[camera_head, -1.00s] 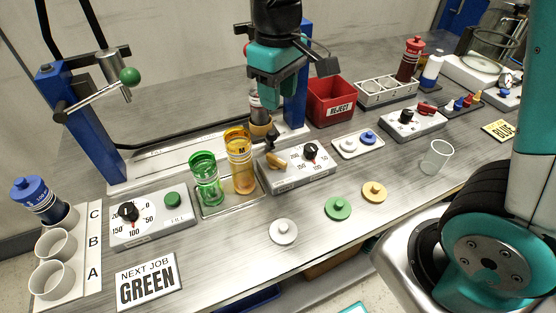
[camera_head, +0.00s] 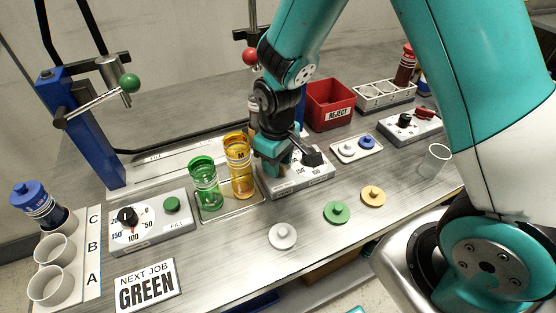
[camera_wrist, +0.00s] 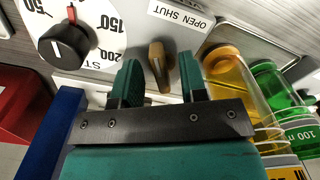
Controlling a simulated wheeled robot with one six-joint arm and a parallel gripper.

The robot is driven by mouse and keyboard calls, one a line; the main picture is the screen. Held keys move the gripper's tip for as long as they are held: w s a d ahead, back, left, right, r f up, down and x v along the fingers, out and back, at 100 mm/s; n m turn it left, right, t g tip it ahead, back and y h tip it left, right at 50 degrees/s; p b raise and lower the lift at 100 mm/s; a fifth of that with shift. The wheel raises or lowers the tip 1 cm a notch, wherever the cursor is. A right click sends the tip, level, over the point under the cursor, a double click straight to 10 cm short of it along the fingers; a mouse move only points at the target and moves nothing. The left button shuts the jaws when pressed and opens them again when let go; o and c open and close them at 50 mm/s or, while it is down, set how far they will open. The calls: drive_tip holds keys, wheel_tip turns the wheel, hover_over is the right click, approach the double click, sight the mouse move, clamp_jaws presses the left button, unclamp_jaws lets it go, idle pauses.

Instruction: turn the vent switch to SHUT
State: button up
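The vent switch is a brass-coloured lever (camera_wrist: 158,66) on the middle grey control box (camera_head: 300,186). In the wrist view it stands between the two teal fingers of my gripper (camera_wrist: 160,80), with gaps showing on both sides. My gripper is open around it. A label reading OPEN SHUT (camera_wrist: 182,14) lies on the box just beyond the lever; I cannot tell which word the lever points to. In the head view my gripper (camera_head: 272,170) is down at the left part of the box and mostly hides the switch.
A black dial knob (camera_wrist: 64,45) is beside the switch on the same box. An amber cylinder (camera_head: 239,168) and a green cylinder (camera_head: 205,185) stand in a tray close to my gripper's left. A red REJECT bin (camera_head: 331,103) is behind. Loose lids, one green (camera_head: 337,212), lie in front.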

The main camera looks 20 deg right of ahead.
drive_tip(key=shift+f, duration=0.1)
clamp_jaws()
drive_tip(key=shift+n, duration=0.7)
unclamp_jaws()
wheel_tip(320, 180, up, 18)
drive_tip(key=shift+f, duration=0.25)
